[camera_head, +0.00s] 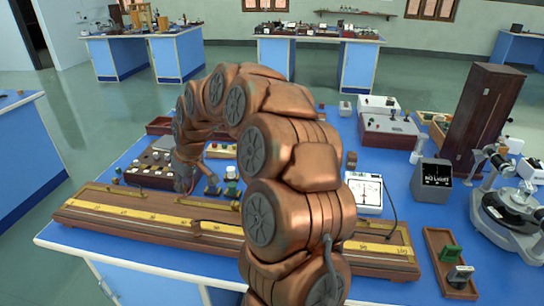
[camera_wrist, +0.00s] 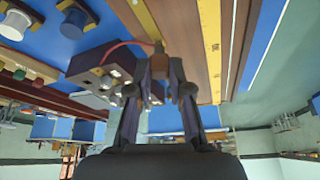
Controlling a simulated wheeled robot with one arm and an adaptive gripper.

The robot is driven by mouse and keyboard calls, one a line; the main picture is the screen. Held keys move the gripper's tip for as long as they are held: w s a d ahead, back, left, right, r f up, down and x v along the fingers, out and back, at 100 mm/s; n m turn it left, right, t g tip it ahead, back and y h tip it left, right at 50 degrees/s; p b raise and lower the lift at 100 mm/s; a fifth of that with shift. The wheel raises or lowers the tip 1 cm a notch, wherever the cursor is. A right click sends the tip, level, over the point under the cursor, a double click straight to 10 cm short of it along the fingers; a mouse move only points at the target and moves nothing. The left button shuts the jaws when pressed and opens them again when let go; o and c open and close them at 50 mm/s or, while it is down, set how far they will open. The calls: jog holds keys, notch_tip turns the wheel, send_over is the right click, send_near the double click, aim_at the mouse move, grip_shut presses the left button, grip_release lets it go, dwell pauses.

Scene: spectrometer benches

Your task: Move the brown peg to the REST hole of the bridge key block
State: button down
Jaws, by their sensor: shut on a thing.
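My gripper (camera_wrist: 160,90) is in the middle of the wrist view, its two fingers shut on a small brown piece (camera_wrist: 159,66), which looks like the brown peg. A dark block with pale studs (camera_wrist: 101,77) is just left of the fingers; a red lead curves from it toward the held piece. I cannot read any REST label or tell surely whether this is the bridge key block. In the head view my gripper (camera_head: 185,180) is small, over the left part of the bench, beside a dark box with several white knobs (camera_head: 152,167). The held peg is not clear there.
A long wooden board with yellow scales (camera_head: 150,213) lies along the bench front. A meter (camera_head: 366,192), a dark display box (camera_head: 432,180), a tall brown cabinet (camera_head: 484,115) and a small tray (camera_head: 436,250) stand right. My arm hides the bench's middle.

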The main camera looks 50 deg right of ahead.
jog(key=s+d+n+p, duration=0.2)
jog(key=s+d, duration=0.3)
jog(key=d, duration=0.8)
jog(key=s+d+f+n+y+p, duration=0.1)
jog(key=s+d+p, duration=0.4)
jog(key=d, duration=0.8)
jog(key=shift+s+f+n+g, duration=0.25)
jog(key=shift+s+n+g, duration=0.15)
jog(key=shift+s, duration=0.4)
jog(key=shift+f, duration=0.1)
jog(key=shift+f+p, duration=0.85)
jog(key=shift+f, duration=1)
jog(key=shift+f+b, duration=1.2)
jog(key=shift+f, duration=0.05)
jog(key=c, duration=1)
grip_release()
